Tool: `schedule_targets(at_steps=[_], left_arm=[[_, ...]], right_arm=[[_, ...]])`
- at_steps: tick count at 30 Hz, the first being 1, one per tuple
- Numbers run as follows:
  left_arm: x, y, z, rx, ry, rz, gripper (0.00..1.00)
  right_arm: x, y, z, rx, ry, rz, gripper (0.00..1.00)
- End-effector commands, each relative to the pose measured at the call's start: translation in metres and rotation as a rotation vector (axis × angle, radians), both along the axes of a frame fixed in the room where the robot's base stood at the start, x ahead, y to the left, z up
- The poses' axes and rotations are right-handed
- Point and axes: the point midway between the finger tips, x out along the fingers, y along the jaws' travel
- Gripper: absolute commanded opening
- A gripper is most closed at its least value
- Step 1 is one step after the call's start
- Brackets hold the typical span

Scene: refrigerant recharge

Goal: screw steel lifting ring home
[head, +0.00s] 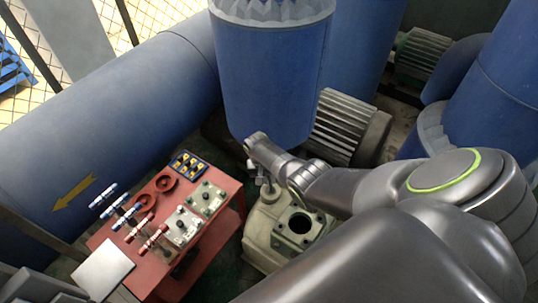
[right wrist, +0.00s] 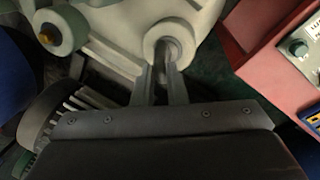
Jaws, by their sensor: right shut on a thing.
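My right gripper (head: 262,177) reaches down to the left end of the pale cream-green machine housing (head: 262,222). In the right wrist view its two narrow fingers (right wrist: 162,78) are shut on the steel lifting ring (right wrist: 168,50), a small grey metal piece at a round boss of the housing. The fingers and the boss hide much of the ring, so its thread and how deep it sits cannot be told. In the head view the ring is too small to make out clearly. My left gripper is not in view.
A finned motor (head: 340,125) and blue tanks (head: 268,75) crowd the back.

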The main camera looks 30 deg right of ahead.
Motion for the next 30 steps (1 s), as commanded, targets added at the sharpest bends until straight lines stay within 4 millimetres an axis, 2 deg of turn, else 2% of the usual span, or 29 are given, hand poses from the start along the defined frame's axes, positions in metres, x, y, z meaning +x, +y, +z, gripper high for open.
schedule_targets(at_steps=[1,5,6,13,17,20,30], left_arm=[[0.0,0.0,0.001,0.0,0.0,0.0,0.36],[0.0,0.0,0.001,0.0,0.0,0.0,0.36],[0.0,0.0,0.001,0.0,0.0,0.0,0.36],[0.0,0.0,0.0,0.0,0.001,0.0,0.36],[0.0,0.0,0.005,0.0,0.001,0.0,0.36],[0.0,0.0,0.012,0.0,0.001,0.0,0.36],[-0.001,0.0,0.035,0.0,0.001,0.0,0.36]], right_arm=[[0.005,-0.004,0.005,-0.008,-0.01,0.002,0.15],[0.004,-0.003,0.004,-0.006,-0.008,0.001,0.32],[0.003,-0.003,0.004,-0.005,-0.007,0.002,0.33],[0.002,-0.001,0.002,-0.003,-0.004,0.001,0.33],[0.002,0.0,0.009,-0.002,-0.003,0.002,0.33],[0.003,0.002,0.022,-0.002,-0.005,0.002,0.33],[0.01,0.013,0.085,-0.002,-0.008,0.002,0.33]])
